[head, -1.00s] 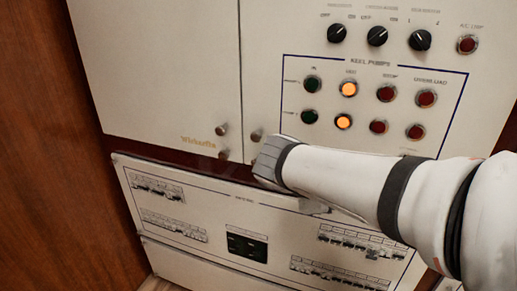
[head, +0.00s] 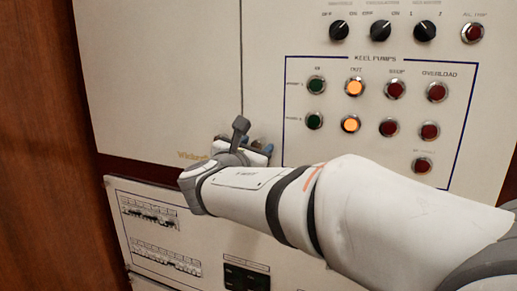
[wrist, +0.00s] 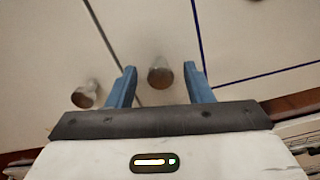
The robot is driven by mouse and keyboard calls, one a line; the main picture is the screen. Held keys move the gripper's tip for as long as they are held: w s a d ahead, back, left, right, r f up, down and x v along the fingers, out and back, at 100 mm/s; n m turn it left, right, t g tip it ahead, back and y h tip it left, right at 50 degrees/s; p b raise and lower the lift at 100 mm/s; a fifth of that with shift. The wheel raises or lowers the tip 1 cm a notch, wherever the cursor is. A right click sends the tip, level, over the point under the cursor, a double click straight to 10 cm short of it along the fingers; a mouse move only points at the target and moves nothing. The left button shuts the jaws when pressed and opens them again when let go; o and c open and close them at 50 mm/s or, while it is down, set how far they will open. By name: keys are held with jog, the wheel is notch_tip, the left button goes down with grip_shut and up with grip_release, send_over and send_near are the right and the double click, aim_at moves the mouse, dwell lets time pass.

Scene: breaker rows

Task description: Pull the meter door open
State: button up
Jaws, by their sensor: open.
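My gripper (head: 245,143) is at the lower edge of the two upper cream doors, its blue fingers pointing at the panel. In the wrist view the gripper (wrist: 159,68) is open, with a round metal knob (wrist: 160,77) between its fingers; neither finger clearly touches it. This knob is on the right door (head: 265,60), right of the seam. A second knob (wrist: 85,95) is left of the left finger, on the left door (head: 160,70). My gripper hides both knobs in the head view. No readable label shows which door is the meter door.
The right door carries a framed panel of green, orange and red lamps (head: 353,88), with black rotary switches (head: 380,31) above. Below is a breaker panel (head: 190,233) with rows of small switches. A brown wooden wall (head: 40,150) stands on the left.

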jog(key=shift+x, duration=0.85)
jog(key=shift+c, duration=0.5)
grip_shut()
